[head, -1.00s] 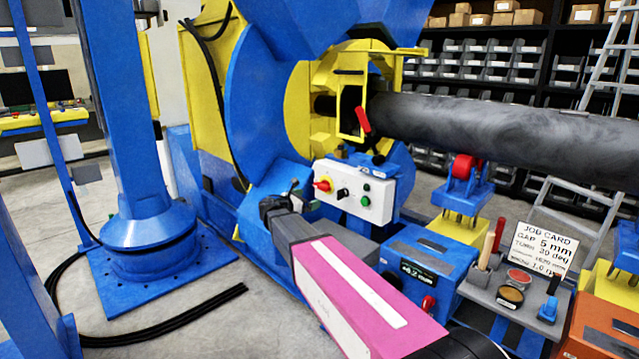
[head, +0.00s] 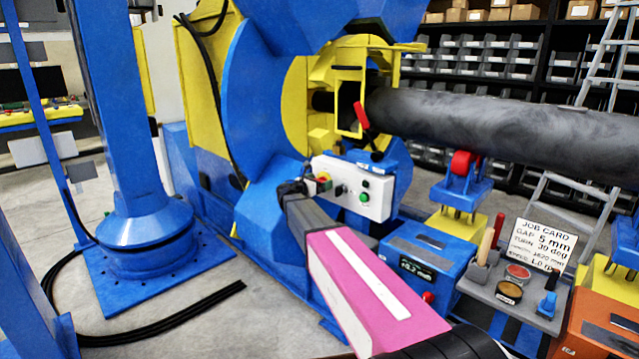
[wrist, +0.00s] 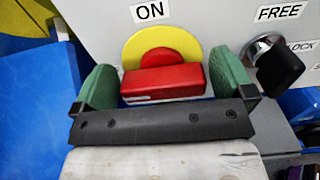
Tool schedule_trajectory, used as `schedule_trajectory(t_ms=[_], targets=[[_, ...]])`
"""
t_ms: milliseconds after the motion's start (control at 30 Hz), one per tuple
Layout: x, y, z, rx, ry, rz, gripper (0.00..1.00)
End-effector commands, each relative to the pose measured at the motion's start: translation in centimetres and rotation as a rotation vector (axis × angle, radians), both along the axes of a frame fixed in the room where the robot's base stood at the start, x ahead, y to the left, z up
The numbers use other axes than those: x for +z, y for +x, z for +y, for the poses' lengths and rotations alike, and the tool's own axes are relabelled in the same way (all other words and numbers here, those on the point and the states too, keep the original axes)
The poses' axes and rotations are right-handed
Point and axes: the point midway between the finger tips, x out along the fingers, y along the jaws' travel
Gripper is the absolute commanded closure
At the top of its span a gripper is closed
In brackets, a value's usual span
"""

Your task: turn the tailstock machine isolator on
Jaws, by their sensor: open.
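The isolator (wrist: 162,78) has a red handle bar on a red hub over a yellow disc, on a light grey panel; the word ON stands above it in the wrist view. Its bar lies roughly level in that view. In the head view the isolator (head: 324,181) shows at the left of the white control box (head: 372,196), partly covered by my gripper (head: 300,184). My gripper (wrist: 168,88) is open in the wrist view, with one green finger pad on each side of the red handle. A small gap shows at each side; contact cannot be told.
Right of the isolator is a black-knobbed switch (wrist: 280,68) labelled FREE and LOCK, close to my right finger. A green button (head: 363,198) sits on the box. A blue unit with a display (head: 425,262) and a tool tray (head: 510,290) stand to the right.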

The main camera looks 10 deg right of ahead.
Motion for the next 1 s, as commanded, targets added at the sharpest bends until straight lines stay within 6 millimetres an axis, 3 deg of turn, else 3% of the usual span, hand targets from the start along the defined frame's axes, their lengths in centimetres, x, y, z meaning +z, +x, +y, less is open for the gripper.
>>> schedule_trajectory(t_ms=[300, 333, 433, 467, 1000], targets=[[0.00, 0.17, -0.28, 0.000, 0.000, 0.000, 0.00], [-0.01, 0.16, -0.28, 0.000, 0.000, 0.000, 0.03], [-0.01, 0.16, -0.28, 0.000, 0.000, 0.000, 0.36], [-0.01, 0.16, -0.28, 0.000, 0.000, 0.000, 0.39], [-0.04, 0.01, -0.37, -0.001, 0.078, -0.106, 0.39]])
